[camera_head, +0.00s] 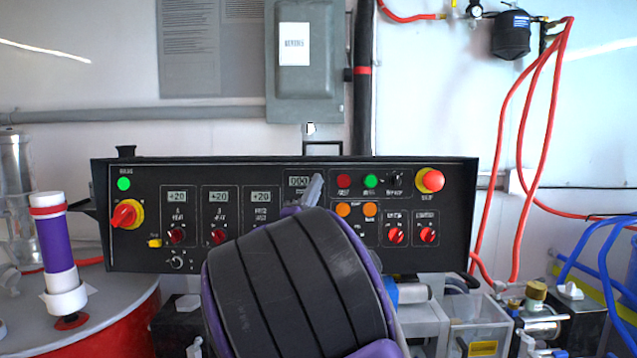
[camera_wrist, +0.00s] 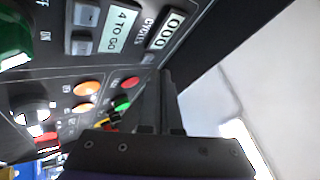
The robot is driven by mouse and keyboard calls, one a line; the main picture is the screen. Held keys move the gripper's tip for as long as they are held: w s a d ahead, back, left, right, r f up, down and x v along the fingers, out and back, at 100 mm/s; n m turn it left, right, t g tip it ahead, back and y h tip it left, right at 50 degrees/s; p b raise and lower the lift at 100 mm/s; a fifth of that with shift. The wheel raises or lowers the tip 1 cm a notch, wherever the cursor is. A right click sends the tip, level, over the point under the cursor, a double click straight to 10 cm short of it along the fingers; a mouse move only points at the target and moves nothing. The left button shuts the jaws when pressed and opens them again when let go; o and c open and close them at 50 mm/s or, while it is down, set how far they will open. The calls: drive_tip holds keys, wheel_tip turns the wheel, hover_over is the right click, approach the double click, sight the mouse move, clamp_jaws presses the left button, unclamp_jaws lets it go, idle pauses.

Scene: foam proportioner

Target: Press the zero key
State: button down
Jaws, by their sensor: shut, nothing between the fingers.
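The black control panel (camera_head: 150,215) stands upright in front of me. Its cycle counter (camera_head: 299,182) reads 000 and also shows in the wrist view (camera_wrist: 166,31). A small grey piece (camera_wrist: 148,59) lies beside the counter there; I cannot read a label on it, so I cannot tell whether it is the zero key. My gripper (camera_head: 317,180) is shut and empty, its tips close to the panel just right of and below the counter. It also shows in the wrist view (camera_wrist: 156,74). I cannot tell whether the tips touch. My arm hides the panel's lower middle.
Red and green buttons (camera_head: 370,181), orange buttons (camera_head: 343,209), red knobs (camera_head: 396,235) and a red mushroom button (camera_head: 431,181) lie right of my gripper. A 4 TO GO display (camera_wrist: 118,29) sits near the counter. A grey box (camera_head: 305,80) hangs on the wall above.

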drive_tip(key=shift+s, duration=0.1)
drive_tip(key=s, duration=0.2)
drive_tip(key=s+r, duration=0.1)
drive_tip(key=s, duration=0.1)
drive_tip(key=shift+s, duration=0.4)
idle(0.3)
